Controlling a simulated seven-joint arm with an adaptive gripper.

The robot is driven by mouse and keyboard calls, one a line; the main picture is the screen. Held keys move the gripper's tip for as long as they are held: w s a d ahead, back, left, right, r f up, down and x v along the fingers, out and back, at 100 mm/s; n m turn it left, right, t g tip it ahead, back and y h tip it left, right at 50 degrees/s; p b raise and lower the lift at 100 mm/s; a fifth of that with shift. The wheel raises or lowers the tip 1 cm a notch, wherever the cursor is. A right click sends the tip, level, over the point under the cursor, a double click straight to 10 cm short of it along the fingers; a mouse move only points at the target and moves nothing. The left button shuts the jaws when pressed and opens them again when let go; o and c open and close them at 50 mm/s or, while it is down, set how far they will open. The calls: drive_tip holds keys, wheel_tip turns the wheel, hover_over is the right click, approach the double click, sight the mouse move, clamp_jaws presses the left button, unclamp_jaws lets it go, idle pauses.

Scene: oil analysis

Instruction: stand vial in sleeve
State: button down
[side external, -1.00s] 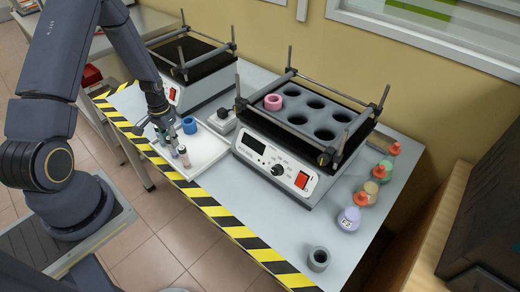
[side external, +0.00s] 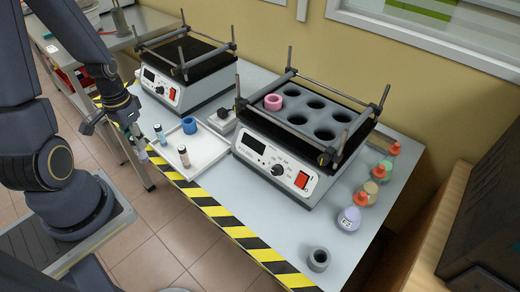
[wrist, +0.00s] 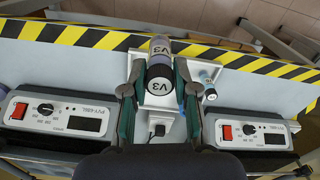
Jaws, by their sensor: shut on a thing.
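My gripper (side external: 131,128) is at the front left edge of the table, left of the white tray (side external: 207,160).
A shaker (side external: 285,160) carries a black rack with several round holes, framed by upright posts. A second shaker (side external: 180,85) stands to its left.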

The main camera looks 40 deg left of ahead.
drive_tip(key=shift+s+d+r, duration=0.15)
drive_tip(key=shift+s+r, duration=0.3)
drive_tip(key=shift+r, duration=0.1)
drive_tip(key=shift+w+a+r+n, duration=0.3)
drive_tip(key=shift+w+a+r, duration=0.05)
drive_tip(key=shift+w+a, duration=0.25)
drive_tip(key=w+a+r+m, duration=0.1)
drive_tip(key=w+r, duration=0.4)
drive_tip(key=w, duration=0.7)
drive_tip(key=w+a+r+m, duration=0.1)
drive_tip(key=w+r, duration=0.4)
drive_tip(key=w, duration=0.8)
drive_tip(key=m, duration=0.4)
hover_over(273, 105)
drive_tip(key=w+a, duration=0.2)
drive_tip(key=shift+d+f, duration=0.15)
drive_tip(key=shift+f, duration=1.7)
drive_tip(key=shift+d+f, duration=0.1)
drive_tip(key=shift+f, duration=1.75)
